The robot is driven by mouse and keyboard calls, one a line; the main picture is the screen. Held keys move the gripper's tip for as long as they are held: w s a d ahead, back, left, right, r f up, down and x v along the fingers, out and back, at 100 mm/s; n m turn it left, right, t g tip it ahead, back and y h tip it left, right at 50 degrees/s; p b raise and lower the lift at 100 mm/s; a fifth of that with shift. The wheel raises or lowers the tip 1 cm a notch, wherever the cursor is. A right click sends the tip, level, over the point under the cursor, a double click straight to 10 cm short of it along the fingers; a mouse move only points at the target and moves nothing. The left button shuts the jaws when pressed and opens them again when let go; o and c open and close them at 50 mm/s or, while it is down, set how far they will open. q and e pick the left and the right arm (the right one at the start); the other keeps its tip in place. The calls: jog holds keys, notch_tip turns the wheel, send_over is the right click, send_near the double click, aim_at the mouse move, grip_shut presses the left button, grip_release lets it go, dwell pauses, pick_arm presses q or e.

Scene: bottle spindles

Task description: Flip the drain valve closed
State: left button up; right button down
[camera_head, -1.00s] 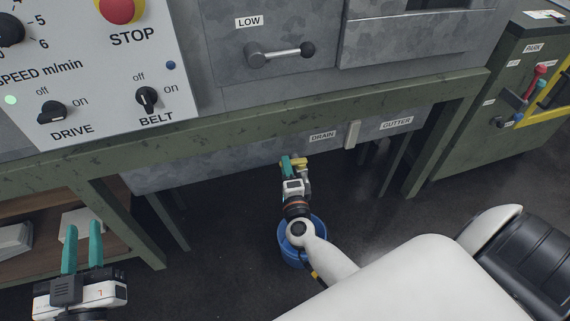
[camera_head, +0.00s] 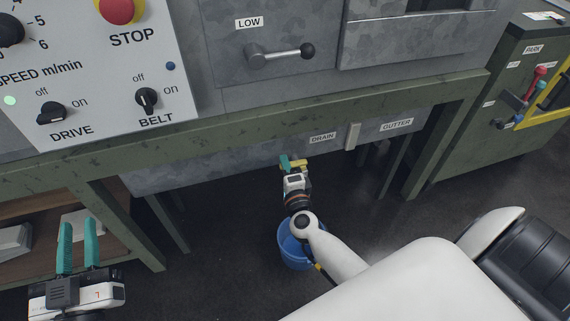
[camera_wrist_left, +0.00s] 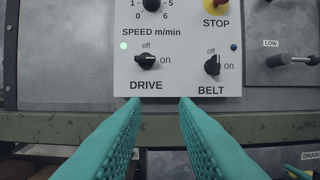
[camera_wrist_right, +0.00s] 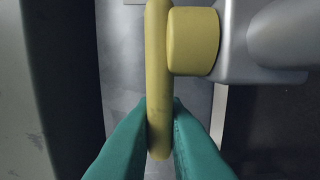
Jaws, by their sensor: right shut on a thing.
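The yellow drain valve lever (camera_head: 303,162) is under the grey trough, below the DRAIN label (camera_head: 322,137). In the right wrist view the lever (camera_wrist_right: 157,70) runs as a long bar beside a round yellow hub (camera_wrist_right: 193,42). My right gripper (camera_head: 291,164) is at the lever, and its teal fingers (camera_wrist_right: 160,125) are shut on the lever's end, one on each side. The valve body is mostly hidden in the head view. My left gripper (camera_head: 78,228) is open and empty at the lower left, also seen before the control panel in the left wrist view (camera_wrist_left: 160,105).
A blue bucket (camera_head: 292,256) stands on the floor under the valve, partly behind my right arm. The green frame beam (camera_head: 240,125) runs above the trough. A pale upright handle (camera_head: 352,136) is between the DRAIN and GUTTER labels. A green cabinet (camera_head: 465,130) stands at right.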

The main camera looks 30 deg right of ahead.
pick_arm(q)
jog(key=shift+f, duration=0.2)
pick_arm(e)
jog(key=shift+s+a+n+y, duration=0.1)
jog(key=shift+s+n+y, duration=0.05)
jog(key=shift+n+y, duration=0.45)
jog(key=c, duration=1.5)
grip_release()
jog(key=shift+o, duration=0.2)
jog(key=shift+s, duration=0.1)
